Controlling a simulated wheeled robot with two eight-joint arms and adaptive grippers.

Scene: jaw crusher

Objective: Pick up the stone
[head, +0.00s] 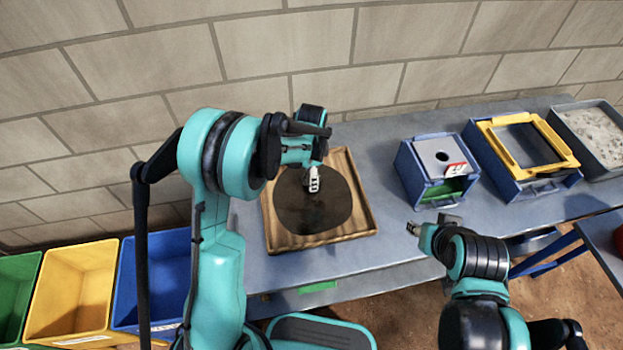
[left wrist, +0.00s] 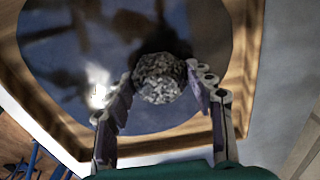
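The stone (left wrist: 160,78) is a small, rough grey lump in the left wrist view. It lies between the fingertips of my left gripper (left wrist: 160,80), one finger close on each side. I cannot tell whether both fingers press on it. In the head view my left gripper (head: 313,184) points down over a dark round plate (head: 300,215) in a wooden tray (head: 368,206), and the stone cannot be made out there. My right gripper (head: 413,229) is off by the table's front edge, away from the tray, and looks empty. Its fingers are too small to read.
A blue-grey box (head: 420,158), a yellow-framed blue box (head: 560,160) and a tray of grey grit (head: 598,132) stand right of the wooden tray. Green (head: 15,290), yellow (head: 78,285) and blue (head: 160,270) bins are at lower left. A block wall is behind.

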